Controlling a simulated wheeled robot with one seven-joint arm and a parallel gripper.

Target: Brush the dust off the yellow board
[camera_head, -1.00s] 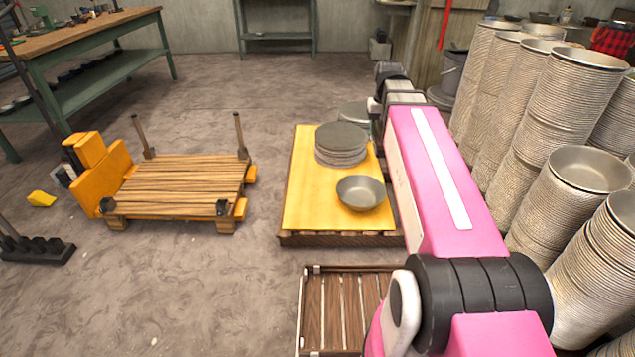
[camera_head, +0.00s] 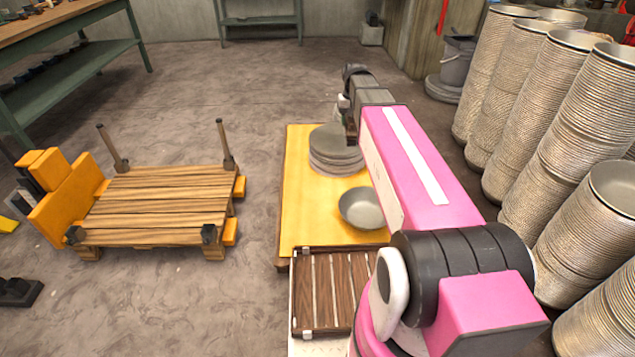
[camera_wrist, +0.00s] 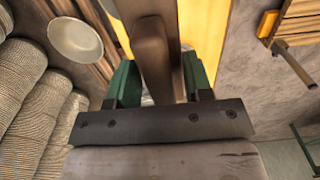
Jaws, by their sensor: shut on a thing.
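The yellow board (camera_head: 300,215) lies flat on a low wooden platform; a stack of grey round plates (camera_head: 335,150) and one metal bowl (camera_head: 362,208) stand on it. No dust can be made out at this size. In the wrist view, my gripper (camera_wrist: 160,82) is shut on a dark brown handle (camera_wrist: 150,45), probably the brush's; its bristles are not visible. Strips of the yellow board (camera_wrist: 211,35) show on both sides of the handle. In the head view, my gripper is mostly hidden behind my pink arm, near the plates' right side.
Tall stacks of metal bowls (camera_head: 555,110) stand close on the right. A slatted wooden rack (camera_head: 325,285) is in front of the board. A low wooden pallet cart (camera_head: 160,205) stands left, with clear floor between. A workbench (camera_head: 80,50) is at back left.

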